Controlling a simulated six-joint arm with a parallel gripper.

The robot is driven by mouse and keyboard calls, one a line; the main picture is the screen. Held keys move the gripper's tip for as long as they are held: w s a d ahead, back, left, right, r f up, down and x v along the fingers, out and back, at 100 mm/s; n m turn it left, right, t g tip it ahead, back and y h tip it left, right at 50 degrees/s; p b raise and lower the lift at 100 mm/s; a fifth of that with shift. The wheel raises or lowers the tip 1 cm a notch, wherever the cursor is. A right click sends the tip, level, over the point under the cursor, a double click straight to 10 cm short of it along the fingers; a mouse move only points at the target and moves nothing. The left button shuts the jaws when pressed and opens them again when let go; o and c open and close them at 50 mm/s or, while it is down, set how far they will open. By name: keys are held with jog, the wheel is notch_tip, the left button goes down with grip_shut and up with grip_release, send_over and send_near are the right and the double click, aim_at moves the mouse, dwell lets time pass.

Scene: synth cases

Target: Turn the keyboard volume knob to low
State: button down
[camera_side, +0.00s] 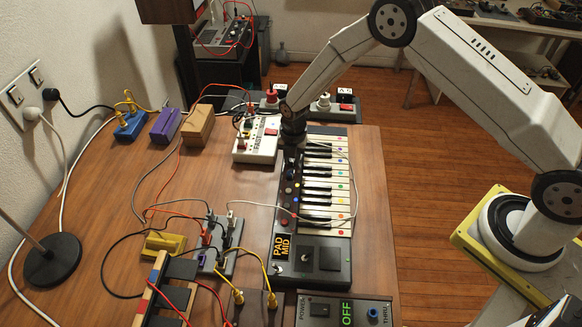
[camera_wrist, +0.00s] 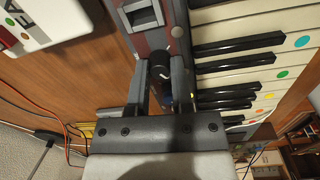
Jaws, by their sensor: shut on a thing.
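The keyboard (camera_side: 312,278) lies lengthwise on the wooden table, with coloured dots on its white keys and a PAD MID label near its front. My gripper (camera_side: 292,140) points down at the far left end of the keyboard, and the arm hides the knob in the side view. In the wrist view, my gripper (camera_wrist: 160,72) has one finger on each side of a small black knob (camera_wrist: 161,68) and is shut on it.
A white box labelled FAST (camera_side: 255,152) stands close left of my gripper. Brown (camera_side: 198,126), purple (camera_side: 165,126) and blue (camera_side: 131,125) blocks sit further left. A cabled patch box (camera_side: 222,245) and an OFF display box (camera_side: 345,312) are nearer the front.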

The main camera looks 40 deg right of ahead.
jog(key=shift+n, duration=1.4)
jog(key=shift+c, duration=2.4)
grip_release()
jog(key=shift+r, duration=0.15)
jog(key=shift+d+r, duration=0.1)
jog(key=shift+r, duration=3.65)
